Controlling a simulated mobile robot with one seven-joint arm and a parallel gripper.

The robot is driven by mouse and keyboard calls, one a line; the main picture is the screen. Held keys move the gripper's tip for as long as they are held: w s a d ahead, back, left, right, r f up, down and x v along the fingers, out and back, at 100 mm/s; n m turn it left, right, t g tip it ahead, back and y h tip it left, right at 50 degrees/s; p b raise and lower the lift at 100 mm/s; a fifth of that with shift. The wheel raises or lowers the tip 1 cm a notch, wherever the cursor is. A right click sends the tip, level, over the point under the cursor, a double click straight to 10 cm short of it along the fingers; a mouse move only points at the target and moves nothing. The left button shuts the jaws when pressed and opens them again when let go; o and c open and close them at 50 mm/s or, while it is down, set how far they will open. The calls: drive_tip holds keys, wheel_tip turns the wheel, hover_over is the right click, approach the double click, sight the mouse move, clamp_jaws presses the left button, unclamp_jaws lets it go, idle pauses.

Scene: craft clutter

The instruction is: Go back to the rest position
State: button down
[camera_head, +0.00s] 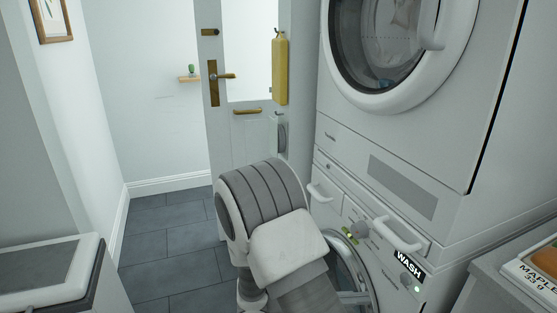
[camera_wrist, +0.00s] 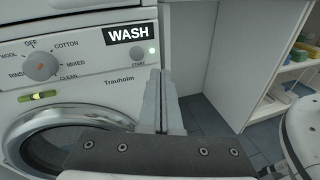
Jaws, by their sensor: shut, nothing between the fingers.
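My gripper (camera_wrist: 160,76) shows in the wrist view with its two fingers together and nothing between them. It is in front of the washing machine (camera_wrist: 80,85), just right of the START button (camera_wrist: 138,56) and below the WASH label (camera_wrist: 131,33). I cannot tell whether the fingertips touch the machine.
A second machine (camera_head: 400,125) is stacked above. A white door (camera_head: 222,135) stands behind my arm. A counter (camera_head: 490,290) with a labelled box (camera_head: 530,275) is at the right. Tiled floor (camera_head: 165,250) is clear at the left. Shelves (camera_wrist: 290,85) stand at the right in the wrist view.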

drive_tip(key=s+a+r+m+t+y, duration=0.2)
drive_tip(key=s+r+m+y, duration=0.55)
drive_tip(key=r+m, duration=0.2)
drive_tip(key=s+a+r+m+t+y, duration=0.2)
drive_tip(key=s+r+m+y, duration=0.55)
drive_tip(key=r+y, duration=0.2)
wheel_tip(320, 180, up, 19)
drive_tip(key=p, duration=1.9)
wheel_tip(320, 180, down, 18)
drive_tip(key=b, duration=1.8)
drive_tip(key=shift+s+b, duration=0.15)
drive_tip(key=shift+b, duration=0.15)
drive_tip(key=shift+a, duration=0.1)
wheel_tip(320, 180, up, 18)
drive_tip(key=p, duration=1.8)
